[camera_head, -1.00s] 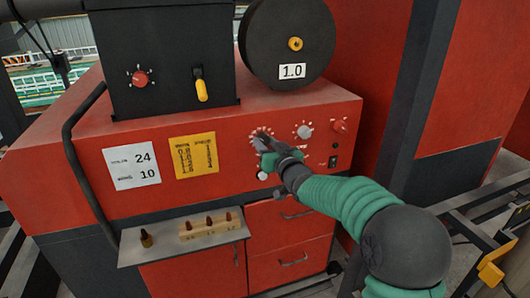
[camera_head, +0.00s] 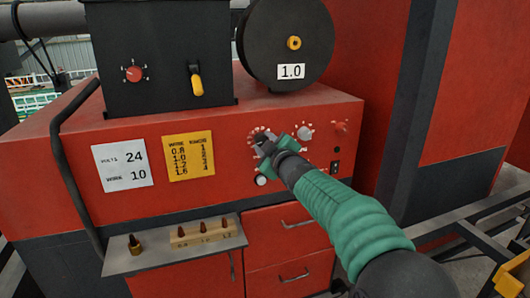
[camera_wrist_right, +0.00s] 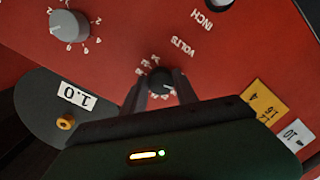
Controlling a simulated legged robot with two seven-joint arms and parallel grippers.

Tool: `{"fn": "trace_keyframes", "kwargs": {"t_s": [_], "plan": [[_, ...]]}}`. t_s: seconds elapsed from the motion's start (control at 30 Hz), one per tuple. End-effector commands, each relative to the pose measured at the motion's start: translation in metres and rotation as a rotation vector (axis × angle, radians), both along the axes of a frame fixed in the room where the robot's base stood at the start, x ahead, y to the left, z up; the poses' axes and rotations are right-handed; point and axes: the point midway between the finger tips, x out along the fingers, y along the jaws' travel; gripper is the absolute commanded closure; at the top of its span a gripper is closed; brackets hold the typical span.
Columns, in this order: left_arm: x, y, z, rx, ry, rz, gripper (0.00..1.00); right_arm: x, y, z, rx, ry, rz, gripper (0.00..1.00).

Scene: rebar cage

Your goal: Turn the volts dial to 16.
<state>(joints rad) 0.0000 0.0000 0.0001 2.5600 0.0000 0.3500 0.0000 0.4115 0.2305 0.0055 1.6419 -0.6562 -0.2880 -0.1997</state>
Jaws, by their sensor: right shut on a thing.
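The volts dial is a small dark knob (camera_wrist_right: 160,81) ringed by white numbers, with "VOLTS" printed beside it in the wrist view. My right gripper (camera_wrist_right: 160,92) is shut on it, one finger on each side. In the head view my right gripper (camera_head: 263,146) covers most of the dial, and white marks show above it. I cannot read which number the dial points to. My left gripper is not in view.
A grey numbered dial (camera_head: 305,132) and a red knob (camera_head: 340,127) sit right of my gripper. A white card (camera_head: 123,166) reads "VOLTS 24". A yellow card (camera_head: 189,156) hangs beside it. A shelf (camera_head: 170,253) below juts out, holding small brass-coloured pieces.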

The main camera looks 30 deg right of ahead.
Motion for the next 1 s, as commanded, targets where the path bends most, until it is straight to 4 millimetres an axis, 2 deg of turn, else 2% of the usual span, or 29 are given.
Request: {"fn": "trace_keyframes", "kwargs": {"t_s": [0.1,0.5,1.0], "plan": [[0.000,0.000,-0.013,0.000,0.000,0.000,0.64,0.001,0.003,0.001,-0.108,0.015,0.005,1.00],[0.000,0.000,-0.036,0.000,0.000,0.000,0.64,0.001,0.004,0.001,-0.415,0.092,0.005,1.00],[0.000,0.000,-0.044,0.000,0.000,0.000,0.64,0.002,0.005,0.001,-0.554,0.130,0.007,1.00]]}}
